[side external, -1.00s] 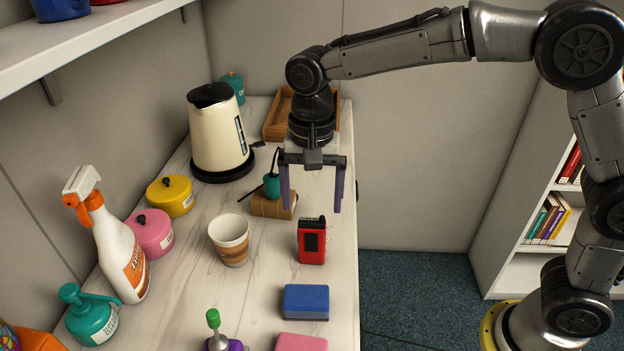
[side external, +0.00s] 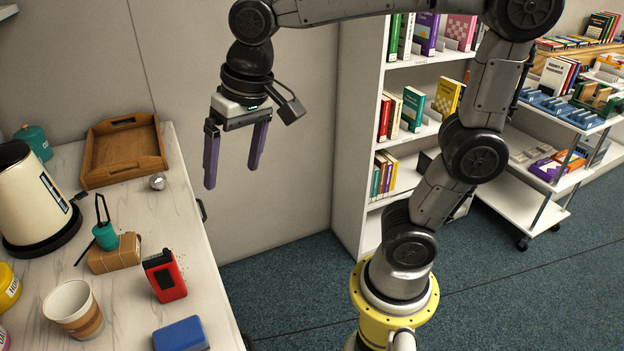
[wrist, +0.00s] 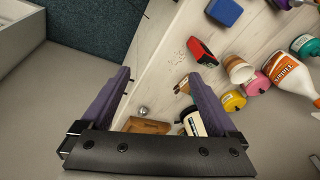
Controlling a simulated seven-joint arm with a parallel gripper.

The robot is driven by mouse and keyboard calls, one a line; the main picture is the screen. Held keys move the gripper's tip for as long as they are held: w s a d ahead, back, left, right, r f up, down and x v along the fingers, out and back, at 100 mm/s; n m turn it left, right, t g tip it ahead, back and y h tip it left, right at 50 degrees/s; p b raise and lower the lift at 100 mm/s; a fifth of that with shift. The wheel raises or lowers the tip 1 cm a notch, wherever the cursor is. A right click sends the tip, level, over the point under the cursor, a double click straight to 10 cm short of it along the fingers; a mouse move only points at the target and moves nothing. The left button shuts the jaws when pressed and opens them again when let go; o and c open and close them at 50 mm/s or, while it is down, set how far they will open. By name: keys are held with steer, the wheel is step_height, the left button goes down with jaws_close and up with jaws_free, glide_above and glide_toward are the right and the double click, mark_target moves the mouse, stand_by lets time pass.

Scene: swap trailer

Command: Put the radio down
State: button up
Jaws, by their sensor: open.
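The red radio (side external: 165,276) with a black front stands upright on the white counter (side external: 205,258), near its right edge. My gripper (side external: 230,176) is open and empty, raised above and beyond the counter's right edge, apart from the radio. In the wrist view the radio (wrist: 201,51) lies beyond the right finger, and nothing is between the fingers of my gripper (wrist: 163,80).
Near the radio are a brown box (side external: 115,254), a paper cup (side external: 75,308) and a blue block (side external: 181,335). A wooden tray (side external: 124,151), a small metal ball (side external: 158,182) and a cream kettle (side external: 32,205) stand farther back. A bookshelf (side external: 345,130) is at right.

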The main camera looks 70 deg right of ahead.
steer(key=s+d+f+n+t, duration=0.1)
steer(key=s+d+f+n, duration=0.1)
steer(key=s, duration=0.3)
steer(key=s+d+f+n+t, duration=0.1)
steer(key=s+d+f+n, duration=0.1)
steer(key=s, duration=0.4)
steer(key=shift+s+d+f+t+h, duration=0.25)
steer(key=shift+s+d+t+h, duration=0.05)
steer(key=shift+d, duration=0.4)
